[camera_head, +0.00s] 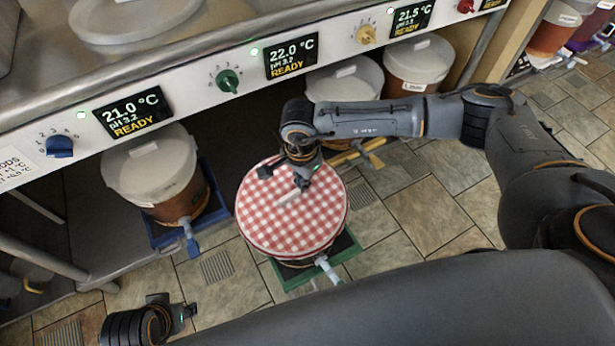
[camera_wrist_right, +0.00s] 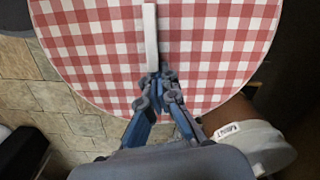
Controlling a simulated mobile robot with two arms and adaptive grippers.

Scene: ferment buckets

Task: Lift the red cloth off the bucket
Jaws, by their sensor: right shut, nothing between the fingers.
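A red and white checked cloth (camera_head: 265,222) lies over the round top of a bucket that stands out on the floor on a green base (camera_head: 345,247). The cloth also fills much of the right wrist view (camera_wrist_right: 90,50). A white bar (camera_wrist_right: 151,38) sticks up from the cloth's top. My right gripper (camera_head: 301,180) is over the cloth beside this bar, shut and empty. In the wrist view its fingertips (camera_wrist_right: 159,84) are close together near the bar's lower end; contact is unclear. My left gripper (camera_head: 188,312) is low at the lower left, away from the bucket; its jaw opening is unclear.
A bucket with a white lid (camera_head: 150,165) stands on a blue base to the left. More lidded buckets (camera_head: 345,82) (camera_head: 418,62) stand under the counter. The counter front (camera_head: 190,90) with knobs and displays runs above them. Tiled floor (camera_head: 430,215) is clear to the right.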

